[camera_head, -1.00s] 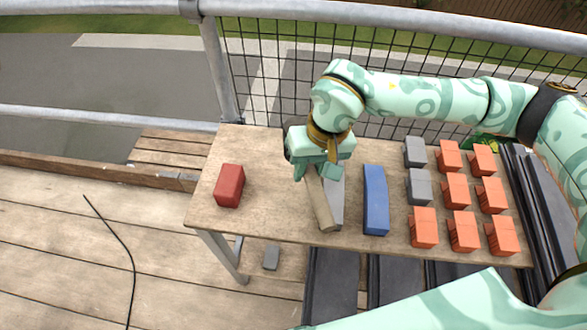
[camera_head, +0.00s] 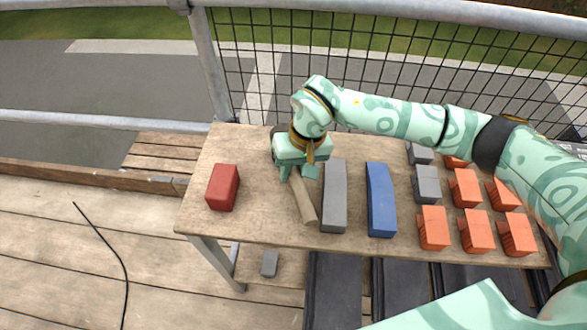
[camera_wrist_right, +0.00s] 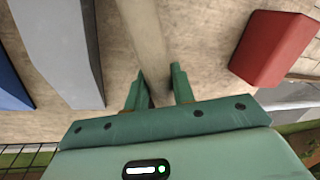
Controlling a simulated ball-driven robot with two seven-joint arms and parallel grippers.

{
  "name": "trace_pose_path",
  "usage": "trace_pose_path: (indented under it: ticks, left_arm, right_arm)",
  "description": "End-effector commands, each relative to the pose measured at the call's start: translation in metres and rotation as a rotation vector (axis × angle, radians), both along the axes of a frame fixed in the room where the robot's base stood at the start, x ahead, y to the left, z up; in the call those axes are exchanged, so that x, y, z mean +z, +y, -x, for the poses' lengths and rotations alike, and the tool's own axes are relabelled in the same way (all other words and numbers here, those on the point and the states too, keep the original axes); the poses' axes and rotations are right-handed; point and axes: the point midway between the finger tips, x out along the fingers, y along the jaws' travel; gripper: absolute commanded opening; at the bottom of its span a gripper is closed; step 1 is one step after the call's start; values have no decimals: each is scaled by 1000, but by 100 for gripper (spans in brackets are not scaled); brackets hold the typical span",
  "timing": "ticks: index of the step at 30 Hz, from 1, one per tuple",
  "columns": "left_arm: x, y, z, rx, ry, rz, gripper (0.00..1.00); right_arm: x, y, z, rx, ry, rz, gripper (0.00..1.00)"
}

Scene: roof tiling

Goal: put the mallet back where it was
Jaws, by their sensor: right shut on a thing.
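The mallet's pale wooden handle (camera_head: 304,200) points toward the near edge of the table. It lies between the red block (camera_head: 222,187) and the long grey block (camera_head: 334,196), closer to the grey one. My right gripper (camera_head: 299,174) is shut on the handle and hides most of the mallet's head. In the right wrist view the handle (camera_wrist_right: 147,45) runs between the two fingers (camera_wrist_right: 158,87), with the grey block (camera_wrist_right: 62,45) on the left and the red block (camera_wrist_right: 273,48) on the right. I cannot tell whether the mallet touches the table. My left gripper is not in view.
A long blue block (camera_head: 380,200) lies right of the grey one on the wooden table (camera_head: 255,215). Several orange blocks (camera_head: 433,228) and small grey blocks (camera_head: 426,184) fill the right side. Bare wood shows between red block and mallet. A mesh railing (camera_head: 270,60) stands behind.

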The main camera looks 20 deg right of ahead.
Motion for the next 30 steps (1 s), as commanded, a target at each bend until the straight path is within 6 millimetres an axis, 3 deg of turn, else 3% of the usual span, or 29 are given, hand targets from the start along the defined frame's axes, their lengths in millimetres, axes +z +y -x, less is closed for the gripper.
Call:
trace_pose_path:
  ticks: [3, 4, 6, 17, 30]
  left_arm:
    - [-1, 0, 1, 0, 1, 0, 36]
    - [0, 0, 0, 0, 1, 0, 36]
    - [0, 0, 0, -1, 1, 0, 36]
    - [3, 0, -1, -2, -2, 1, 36]
    - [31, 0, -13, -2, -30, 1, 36]
  right_arm:
    - [-1, 0, -1, 0, -3, -1, 0]
    - [-1, 0, 0, 0, 0, 0, 33]
    - [-1, 0, 0, -1, -1, 0, 47]
    - [8, -1, -1, -1, -4, 1, 47]
    - [101, -22, 1, -1, -6, 2, 47]
